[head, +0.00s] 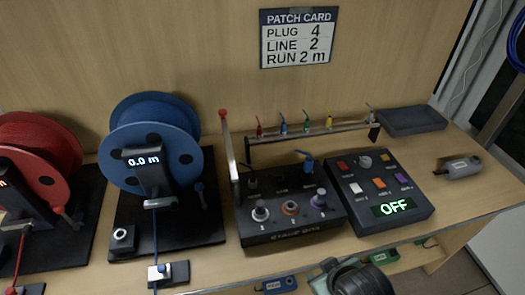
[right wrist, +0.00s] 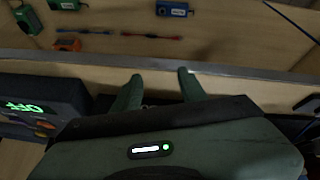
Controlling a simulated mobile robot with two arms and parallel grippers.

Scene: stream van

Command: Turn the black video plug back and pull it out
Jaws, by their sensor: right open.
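The stage box (head: 291,228) stands on the bench with several round sockets or plugs on its sloped top. A small dark stub (head: 252,182) rises at its back left; I cannot tell whether it is the black video plug. A blue plug (head: 307,164) stands upright at the back right of the box. My right gripper (head: 335,265) is low in front of the box, apart from it. In the right wrist view its two green fingers (right wrist: 160,90) are spread with nothing clearly held between them. My left gripper is not in view.
A control box showing OFF (head: 403,205) stands right of the stage box. Blue (head: 165,118) and red (head: 48,140) cable reels stand left. A rack (head: 318,134) with several coloured plugs is behind. Small connector boxes (head: 278,285) sit below the bench's front edge.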

